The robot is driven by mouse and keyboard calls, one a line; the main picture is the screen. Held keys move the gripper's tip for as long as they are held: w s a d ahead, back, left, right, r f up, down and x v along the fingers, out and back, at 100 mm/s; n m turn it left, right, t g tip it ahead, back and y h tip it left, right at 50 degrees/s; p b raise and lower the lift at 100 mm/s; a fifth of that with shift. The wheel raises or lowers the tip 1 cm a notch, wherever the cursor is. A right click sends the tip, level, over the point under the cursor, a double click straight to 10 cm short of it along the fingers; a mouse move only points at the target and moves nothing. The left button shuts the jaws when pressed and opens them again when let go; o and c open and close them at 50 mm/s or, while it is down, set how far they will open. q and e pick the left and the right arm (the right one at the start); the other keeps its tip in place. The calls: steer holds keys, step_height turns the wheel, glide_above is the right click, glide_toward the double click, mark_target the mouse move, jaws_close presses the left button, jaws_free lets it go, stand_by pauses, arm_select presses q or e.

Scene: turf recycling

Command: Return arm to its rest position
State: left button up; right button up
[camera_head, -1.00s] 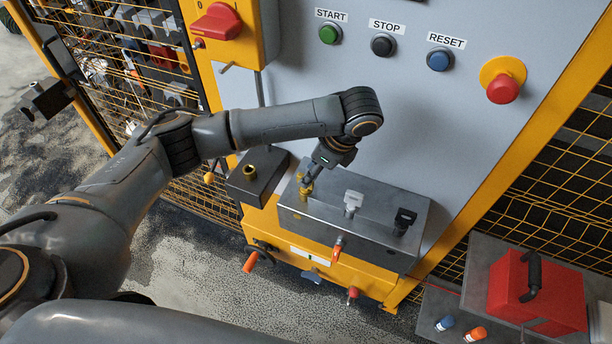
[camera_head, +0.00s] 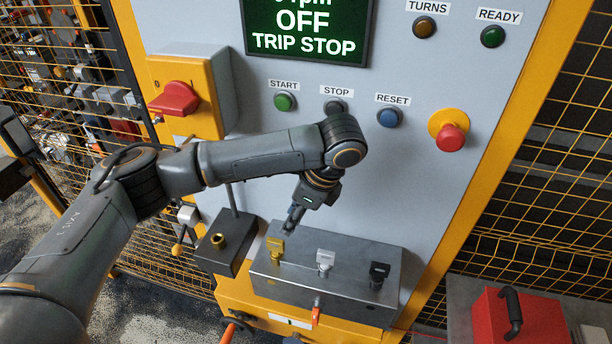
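My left arm (camera_head: 255,160) comes in from the left and reaches across the front of the grey control panel (camera_head: 420,70). Its gripper (camera_head: 289,228) points down just above the steel box (camera_head: 340,262), above and slightly right of the yellow key-like fitting (camera_head: 276,250). A small gap shows between them. The fingers are small and dark, so I cannot tell whether they are open or shut. I see nothing held in them. My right gripper is not in view.
A white fitting (camera_head: 325,262) and a black fitting (camera_head: 378,274) stand on the box. The green display (camera_head: 305,28) reads OFF, TRIP STOP. A red emergency button (camera_head: 451,137) is at right. A red switch (camera_head: 175,98) and a brass-topped block (camera_head: 222,252) are at left.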

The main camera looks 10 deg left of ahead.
arm_select(q)
steer(key=s+d+f+n+h, duration=0.5)
steer(key=s+d+f+h, duration=0.3)
steer(key=s+d+f, duration=0.4)
steer(key=s+a+f+n+t+y, duration=0.2)
steer(key=s+a+n, duration=0.4)
steer(key=a, duration=0.4)
steer(key=s+a+f+n+t+y, duration=0.1)
steer(key=s+a+f+n, duration=0.1)
steer(key=s+a+n, duration=0.6)
step_height(320, 180, down, 33)
steer(key=a+m+g+b, duration=0.1)
steer(key=a+m+b, duration=0.15)
steer(key=b, duration=0.45)
steer(key=s+a+f+b, duration=0.1)
steer(key=s+f+b, duration=0.2)
steer(key=s+f, duration=0.5)
steer(key=s+a+f+g+b, duration=0.1)
steer(key=s+a+f+b, duration=0.1)
steer(key=s+f, duration=0.6)
step_height(320, 180, down, 7)
steer(key=shift+s+f+b, duration=0.15)
steer(key=shift+s+b, duration=0.2)
steer(key=shift+b, duration=0.5)
